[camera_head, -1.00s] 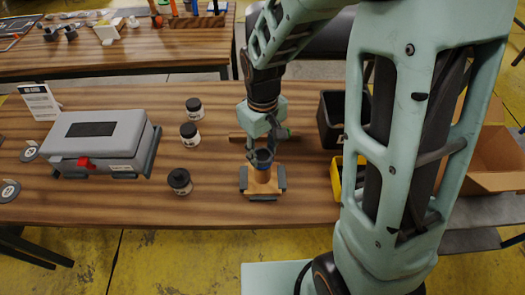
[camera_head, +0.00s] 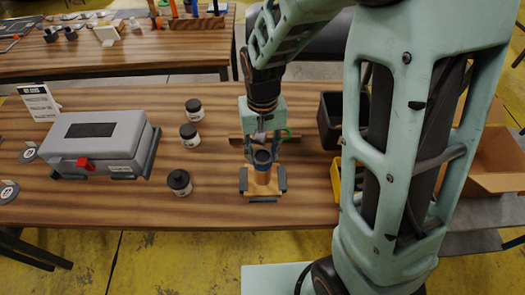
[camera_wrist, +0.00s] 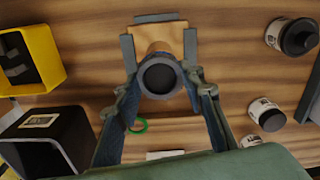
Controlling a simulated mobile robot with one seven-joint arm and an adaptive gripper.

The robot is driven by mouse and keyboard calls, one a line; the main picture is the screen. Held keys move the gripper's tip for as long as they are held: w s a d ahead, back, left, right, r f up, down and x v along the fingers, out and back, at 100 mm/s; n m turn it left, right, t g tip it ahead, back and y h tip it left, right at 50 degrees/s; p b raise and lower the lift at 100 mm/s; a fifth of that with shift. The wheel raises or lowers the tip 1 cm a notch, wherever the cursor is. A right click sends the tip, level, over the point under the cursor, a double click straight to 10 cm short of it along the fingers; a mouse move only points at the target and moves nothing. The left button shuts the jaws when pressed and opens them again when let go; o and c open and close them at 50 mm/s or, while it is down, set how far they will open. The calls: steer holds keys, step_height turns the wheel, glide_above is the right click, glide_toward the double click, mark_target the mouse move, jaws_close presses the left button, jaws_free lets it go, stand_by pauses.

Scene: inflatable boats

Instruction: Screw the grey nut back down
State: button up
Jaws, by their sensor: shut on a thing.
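The grey nut (camera_head: 263,157) is a dark round ring on top of an upright post with a blue band at its foot, set on a light wooden block (camera_head: 244,181) with grey side pieces. In the wrist view, the nut (camera_wrist: 160,77) is seen from above, between my two fingertips. My gripper (camera_head: 262,158) points down over the block and is shut on the nut. In the wrist view, my gripper (camera_wrist: 161,82) has one finger on each side of it. The nut hides most of the post, so its thread is not visible.
Three black-lidded jars (camera_head: 190,135) and a grey case with a red latch (camera_head: 97,140) stand to the left. A black bin (camera_head: 329,120), a yellow bin (camera_wrist: 42,55) and a green ring (camera_wrist: 138,126) are near. Bare table lies between the jars and the block.

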steer(key=m, duration=0.5)
steer(key=shift+m, duration=0.4)
steer(key=m+p, duration=0.1)
steer(key=m, duration=0.2)
steer(key=shift+r+m, duration=0.1)
steer(key=shift+m, duration=0.3)
steer(key=shift+m+p, duration=0.45)
steer(key=shift+m, duration=0.45)
steer(key=o, duration=0.9)
